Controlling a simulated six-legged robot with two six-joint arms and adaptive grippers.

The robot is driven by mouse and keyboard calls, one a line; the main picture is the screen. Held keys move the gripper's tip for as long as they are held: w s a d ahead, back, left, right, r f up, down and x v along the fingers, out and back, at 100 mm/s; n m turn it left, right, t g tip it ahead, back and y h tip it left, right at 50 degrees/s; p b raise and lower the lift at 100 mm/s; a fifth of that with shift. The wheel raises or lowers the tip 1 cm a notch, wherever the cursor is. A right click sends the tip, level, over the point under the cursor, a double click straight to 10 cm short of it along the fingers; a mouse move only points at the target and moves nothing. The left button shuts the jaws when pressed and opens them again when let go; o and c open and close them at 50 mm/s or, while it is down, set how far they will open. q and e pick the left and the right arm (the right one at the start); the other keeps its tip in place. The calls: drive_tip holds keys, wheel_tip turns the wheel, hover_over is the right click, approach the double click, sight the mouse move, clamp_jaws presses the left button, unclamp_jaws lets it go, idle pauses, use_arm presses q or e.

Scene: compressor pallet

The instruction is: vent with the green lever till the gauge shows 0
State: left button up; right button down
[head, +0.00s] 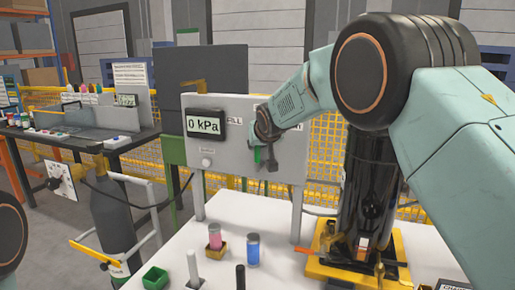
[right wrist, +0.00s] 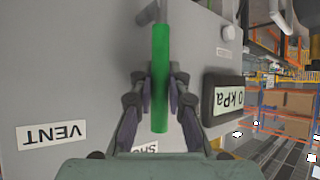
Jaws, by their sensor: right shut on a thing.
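The gauge (head: 206,124) on the grey panel (head: 228,178) reads 0 kPa. It also shows upside down in the right wrist view (right wrist: 236,97). The green lever (right wrist: 160,50) runs between the fingers of my right gripper (right wrist: 160,97), which is shut on it. In the head view my right gripper (head: 266,146) is at the panel front, right of the gauge, and hides most of the lever; a green piece (head: 257,156) shows beside it. A VENT label (right wrist: 51,133) is on the panel. My left gripper is out of view.
A white table (head: 195,262) in front holds a pink vial (head: 214,238), a blue vial (head: 253,249) and a green tray (head: 155,278). A black cylinder (head: 365,195) stands on a yellow base to the right. A workbench (head: 90,137) is at left.

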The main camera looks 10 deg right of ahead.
drive_tip(key=shift+f, duration=0.1)
drive_tip(key=c, duration=1.6)
unclamp_jaws()
drive_tip(key=shift+w, duration=0.1)
drive_tip(key=shift+o, duration=0.2)
drive_tip(key=v, duration=1.2)
drive_tip(key=shift+f, duration=0.1)
